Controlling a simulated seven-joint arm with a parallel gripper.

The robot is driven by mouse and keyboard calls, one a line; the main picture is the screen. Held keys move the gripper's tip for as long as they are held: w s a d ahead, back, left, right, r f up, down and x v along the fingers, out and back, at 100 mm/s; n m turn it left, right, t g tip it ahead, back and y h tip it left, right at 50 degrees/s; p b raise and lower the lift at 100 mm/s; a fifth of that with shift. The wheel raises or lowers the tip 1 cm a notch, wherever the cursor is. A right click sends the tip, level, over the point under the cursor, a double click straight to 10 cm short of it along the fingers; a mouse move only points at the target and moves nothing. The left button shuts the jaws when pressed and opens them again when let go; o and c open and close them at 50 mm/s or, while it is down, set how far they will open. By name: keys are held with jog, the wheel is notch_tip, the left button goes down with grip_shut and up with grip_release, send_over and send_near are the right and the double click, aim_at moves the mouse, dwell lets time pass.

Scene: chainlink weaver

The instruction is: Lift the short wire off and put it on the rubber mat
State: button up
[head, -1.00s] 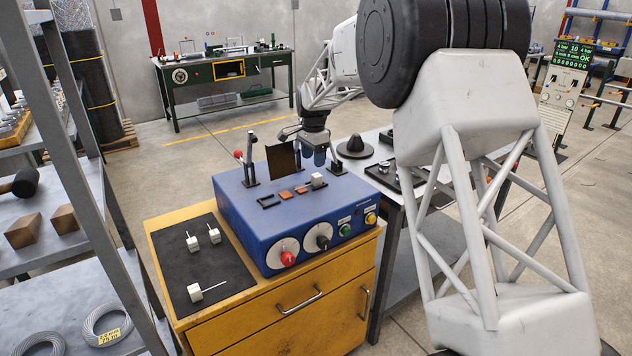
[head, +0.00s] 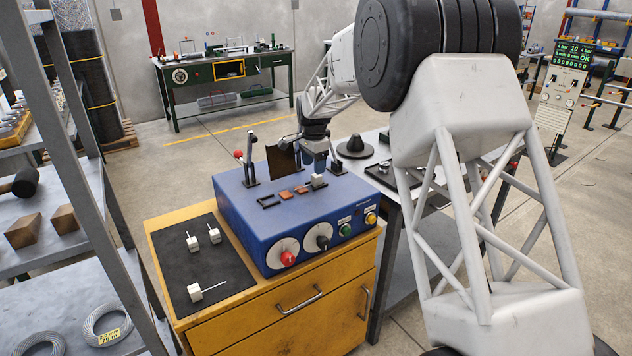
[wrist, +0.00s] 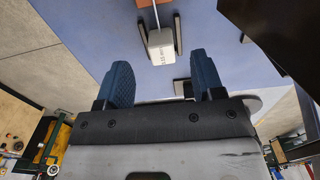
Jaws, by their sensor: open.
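A white tag block (head: 317,181) sits on top of the blue machine (head: 240,205), in a dark holder near its right back. In the wrist view the white block (wrist: 160,47) has small print I cannot read, and a short piece of wire (wrist: 156,12) runs from its far end. My gripper (wrist: 161,66) is open, with its blue fingers apart on either side of the block's near end and not touching it. In the head view my gripper (head: 320,162) is just above the block. The black rubber mat (head: 225,262) lies on the yellow cabinet, left of the machine.
A dark upright plate (head: 281,160) stands just left of my gripper and shows in the wrist view (wrist: 275,40). The mat's middle is clear.

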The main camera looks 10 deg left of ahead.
aim_at(315, 176)
jog(key=shift+f, duration=0.1)
jog(key=shift+w+d+f, duration=0.1)
jog(key=shift+f, duration=1.15)
jog(key=shift+w+d+f, duration=0.1)
jog(key=shift+f, duration=1.15)
jog(key=c, duration=1)
jog(key=shift+r, duration=0.15)
jog(key=shift+r, duration=1.75)
jog(key=s+d, duration=0.2)
jog(key=s, duration=0.3)
jog(key=s+d+r, duration=0.1)
jog(key=s+d, duration=0.1)
jog(key=s, duration=0.3)
jog(key=s+d, duration=0.2)
jog(key=s, duration=0.2)
jog(key=shift+s+r, duration=0.15)
jog(key=shift+s, duration=0.25)
